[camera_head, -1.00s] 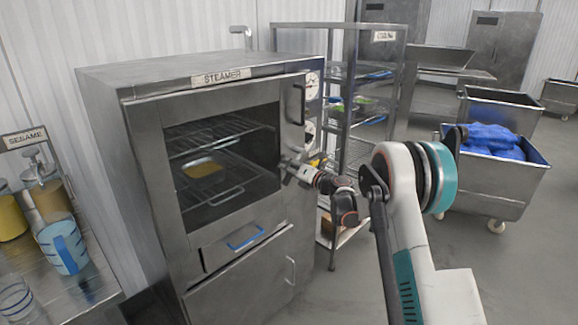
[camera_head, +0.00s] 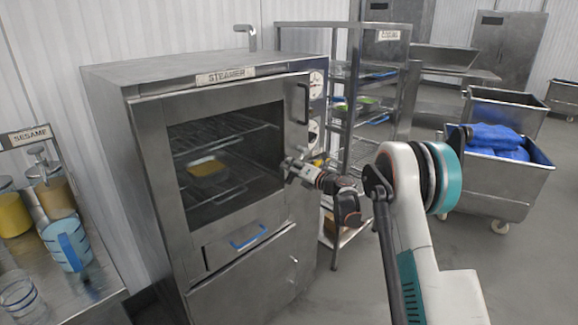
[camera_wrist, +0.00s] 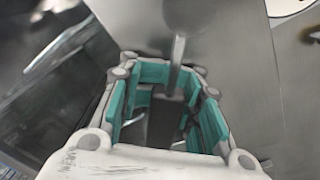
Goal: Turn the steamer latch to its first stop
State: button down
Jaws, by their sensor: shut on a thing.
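The steel steamer (camera_head: 230,74) stands left of centre in the head view. Its windowed door looks shut, and a yellow-filled pan (camera_head: 207,168) shows on a rack behind the glass. My gripper (camera_head: 289,165) is at the right edge of the door, below a dark upright handle (camera_head: 304,103). In the wrist view, the teal-padded fingers of my gripper (camera_wrist: 165,88) are around the lower end of a thin grey latch lever (camera_wrist: 178,50), shut on it. My gripper hides the latch in the head view, so its exact angle is hard to tell.
A steel shelf rack (camera_head: 342,115) stands close to the right of the steamer. A wheeled bin (camera_head: 500,190) with blue bundles is further right. A counter at left holds a blue-handled jug (camera_head: 68,245) and yellow-filled containers. The floor at right front is open.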

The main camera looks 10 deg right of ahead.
jog(key=shift+a, duration=0.15)
jog(key=c, duration=1.4)
grip_release()
jog(key=v, duration=0.8)
